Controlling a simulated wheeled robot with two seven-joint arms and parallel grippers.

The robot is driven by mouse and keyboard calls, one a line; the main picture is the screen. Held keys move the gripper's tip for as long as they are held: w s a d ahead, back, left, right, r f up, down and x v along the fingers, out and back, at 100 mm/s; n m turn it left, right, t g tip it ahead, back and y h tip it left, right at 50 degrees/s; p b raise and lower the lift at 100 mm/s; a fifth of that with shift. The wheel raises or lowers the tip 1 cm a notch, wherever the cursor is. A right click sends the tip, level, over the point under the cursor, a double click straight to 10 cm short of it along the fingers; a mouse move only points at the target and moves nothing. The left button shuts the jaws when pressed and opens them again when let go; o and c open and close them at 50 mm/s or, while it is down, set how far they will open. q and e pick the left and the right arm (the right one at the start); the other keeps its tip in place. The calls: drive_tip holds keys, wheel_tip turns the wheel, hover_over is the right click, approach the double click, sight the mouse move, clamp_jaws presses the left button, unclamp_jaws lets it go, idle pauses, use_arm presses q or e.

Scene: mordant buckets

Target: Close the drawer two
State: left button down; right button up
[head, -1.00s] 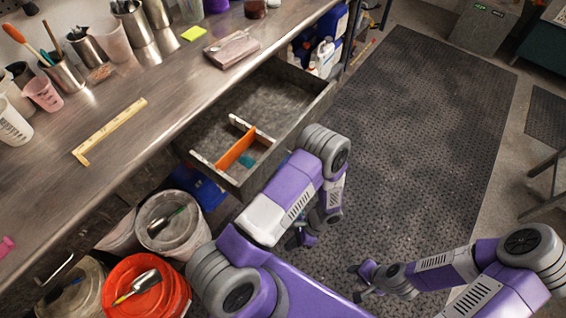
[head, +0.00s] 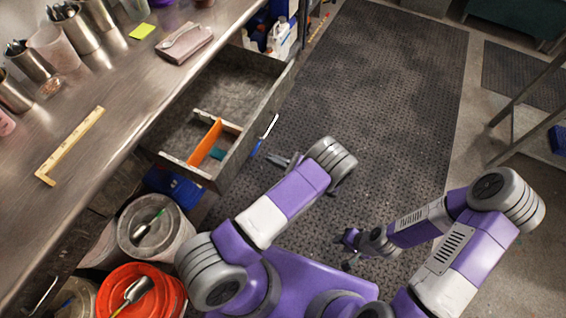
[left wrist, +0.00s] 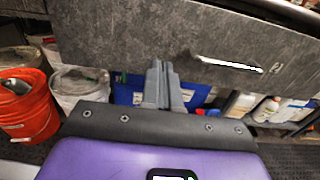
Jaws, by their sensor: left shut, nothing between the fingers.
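A grey drawer (head: 262,108) is pulled out from under the workbench in the head view, with an orange divider (head: 205,143) inside. In the left wrist view the drawer's front panel (left wrist: 120,40) fills the top, with a bright bar handle (left wrist: 228,64) and a small mark right of it. My left gripper (head: 274,158) is just outside the drawer front in the head view. Its fingers (left wrist: 163,80) are shut and empty, pointing at the front's lower edge, left of the handle; I cannot tell if they touch. My right gripper (head: 346,252) hangs over the floor mat, away from the drawer, its jaws too small to judge.
A grey bucket (head: 133,232) and a red bucket (head: 165,288) stand below the bench at the left. A blue container (left wrist: 130,93) is under the drawer. The bench top (head: 110,150) carries a ruler, cups and tools. The dark floor mat (head: 390,80) is clear.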

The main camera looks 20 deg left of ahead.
sight(246, 148)
use_arm(q)
drive_tip(key=a, duration=0.8)
drive_tip(key=shift+w, duration=0.3)
use_arm(e)
drive_tip(key=shift+f, duration=0.25)
